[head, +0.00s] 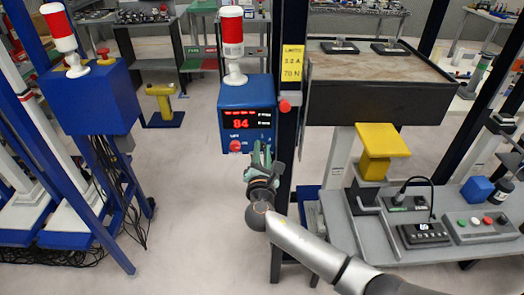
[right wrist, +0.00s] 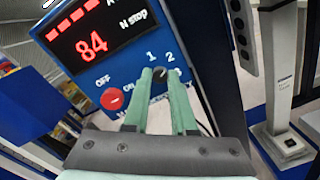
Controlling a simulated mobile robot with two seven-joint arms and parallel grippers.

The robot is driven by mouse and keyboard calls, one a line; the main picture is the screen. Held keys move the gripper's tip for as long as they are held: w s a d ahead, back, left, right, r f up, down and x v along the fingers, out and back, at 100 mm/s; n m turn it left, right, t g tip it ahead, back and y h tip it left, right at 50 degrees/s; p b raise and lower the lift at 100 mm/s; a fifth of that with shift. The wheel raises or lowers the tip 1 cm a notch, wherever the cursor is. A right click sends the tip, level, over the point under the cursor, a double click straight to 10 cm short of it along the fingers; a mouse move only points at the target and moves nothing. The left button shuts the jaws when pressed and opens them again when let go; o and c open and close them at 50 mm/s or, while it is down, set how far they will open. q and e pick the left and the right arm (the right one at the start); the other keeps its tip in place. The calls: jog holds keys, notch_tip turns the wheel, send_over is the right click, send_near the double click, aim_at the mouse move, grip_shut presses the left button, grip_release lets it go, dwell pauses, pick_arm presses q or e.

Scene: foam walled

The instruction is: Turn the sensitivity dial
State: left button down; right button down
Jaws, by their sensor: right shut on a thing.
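The sensitivity dial (right wrist: 160,77) is a small dark knob low on the front of a blue control box (head: 233,97). The box shows a red 84 on its display (head: 247,121), and the numbers 1 and 2 are printed above the dial. My right gripper (head: 260,151) reaches up to the lower right of the box front. In the right wrist view its green fingers (right wrist: 164,76) are shut on the dial, one on each side, hiding much of it. The dial's pointer cannot be read. My left gripper is not in view.
A red-and-white lamp (head: 232,40) stands on the box. A dark post (head: 289,60) with a yellow label (head: 292,62) rises at right. A grey bench (head: 400,240) with devices stands lower right.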

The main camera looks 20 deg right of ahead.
jog(key=shift+f+m, duration=0.1)
jog(key=shift+m, duration=0.2)
jog(key=shift+f+m+b, duration=0.1)
jog(key=shift+m+b, duration=1)
jog(key=m+b, duration=0.2)
jog(key=m, duration=0.1)
jog(key=shift+m, duration=0.3)
jog(key=shift+m+b, duration=0.95)
jog(key=shift+m, duration=0.25)
jog(key=shift+r+m+b, duration=0.2)
jog(key=shift+m+b, duration=0.5)
jog(key=shift+m, duration=0.8)
jog(key=c, duration=0.7)
grip_release()
